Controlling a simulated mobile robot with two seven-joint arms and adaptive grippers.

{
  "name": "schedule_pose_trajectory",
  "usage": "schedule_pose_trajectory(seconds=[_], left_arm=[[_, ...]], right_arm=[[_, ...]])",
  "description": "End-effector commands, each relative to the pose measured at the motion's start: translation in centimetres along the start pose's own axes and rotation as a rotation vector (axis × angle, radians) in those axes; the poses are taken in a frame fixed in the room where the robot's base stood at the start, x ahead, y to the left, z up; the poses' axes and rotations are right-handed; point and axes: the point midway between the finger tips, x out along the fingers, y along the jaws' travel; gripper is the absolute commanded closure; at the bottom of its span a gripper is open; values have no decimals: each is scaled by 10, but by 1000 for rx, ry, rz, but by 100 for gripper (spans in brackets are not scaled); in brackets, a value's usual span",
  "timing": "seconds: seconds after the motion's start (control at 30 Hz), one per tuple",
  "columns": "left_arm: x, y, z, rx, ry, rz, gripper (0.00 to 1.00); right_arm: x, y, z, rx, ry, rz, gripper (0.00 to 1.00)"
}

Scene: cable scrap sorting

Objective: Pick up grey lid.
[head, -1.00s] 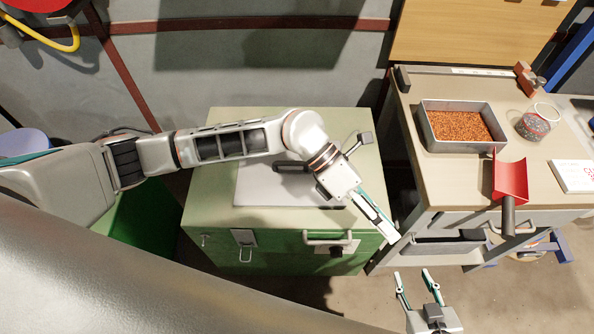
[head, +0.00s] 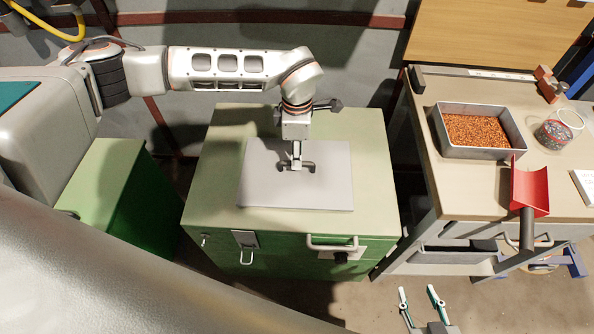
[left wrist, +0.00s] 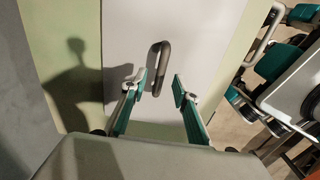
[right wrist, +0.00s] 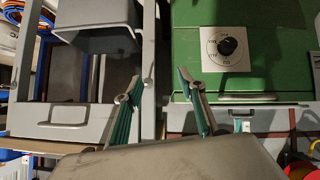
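The grey lid (head: 320,190) is a flat rectangular plate lying on top of the green cabinet (head: 220,195). A dark bar handle (head: 308,167) stands near its middle. My left gripper (head: 296,165) is over the lid at the handle, pointing down. In the left wrist view the lid (left wrist: 200,40) fills the middle and the handle (left wrist: 160,65) shows just beyond the open fingers (left wrist: 158,83), slightly left of centre between them. Nothing is held. My right gripper (head: 422,300) is open and empty, low in front of the cabinet; its fingers also show in the right wrist view (right wrist: 160,82).
A workbench (head: 445,180) stands to the right, with a metal tray (head: 490,153) of copper granules, a glass jar (head: 558,130) and a red scoop (head: 530,190). The cabinet front has a handle (head: 333,243) and a dial. A lower green box (head: 110,175) stands left.

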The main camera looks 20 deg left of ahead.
Motion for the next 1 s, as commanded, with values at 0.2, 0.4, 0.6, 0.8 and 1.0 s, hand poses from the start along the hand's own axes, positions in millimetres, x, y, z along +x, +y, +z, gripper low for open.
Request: schedule_pose_trajectory(seconds=[0.2,0.4,0.6,0.8,1.0], left_arm=[[37,-3,-2,1,1,-8,70],[46,-1,-1,1,-1,-2,70],[44,-1,-1,1,-2,-1,86],[44,-1,-1,1,-2,-1,100],[44,-1,-1,1,-2,-1,100]], right_arm=[[4,-3,0,2,7,-4,60],[5,0,-13,-3,30,-3,60],[4,1,-12,-10,30,-5,60],[4,-1,-7,-10,20,-8,60],[3,-2,-5,-6,16,-8,60]])
